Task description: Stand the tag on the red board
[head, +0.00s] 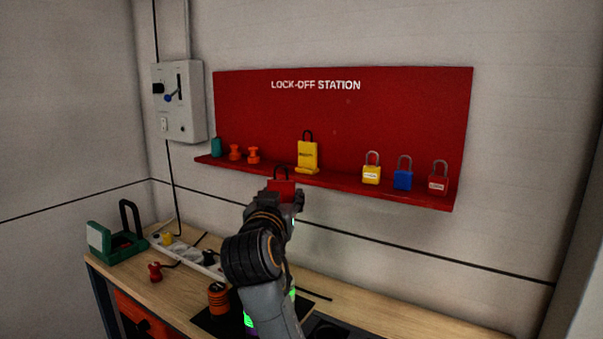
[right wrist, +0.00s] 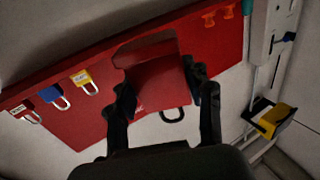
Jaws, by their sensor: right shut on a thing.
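The red tag (head: 281,187) has a dark loop on top and is held in my right gripper (head: 284,197). In the right wrist view the tag (right wrist: 160,85) sits between the two dark fingers, its wider foot away from the loop. The red board (head: 345,120) reads "LOCK-OFF STATION" and has a narrow red shelf (head: 330,180) along its bottom. In the head view the tag appears just below and in front of the shelf edge; the exact gap cannot be told. My left gripper is not in view.
A yellow tag (head: 307,155) stands on the shelf. Yellow (head: 371,174), blue (head: 403,179) and red (head: 438,184) padlocks are to its right; orange pieces (head: 253,155) and a teal piece (head: 216,146) are left. Below, the bench holds a power strip (head: 187,254) and green case (head: 118,246).

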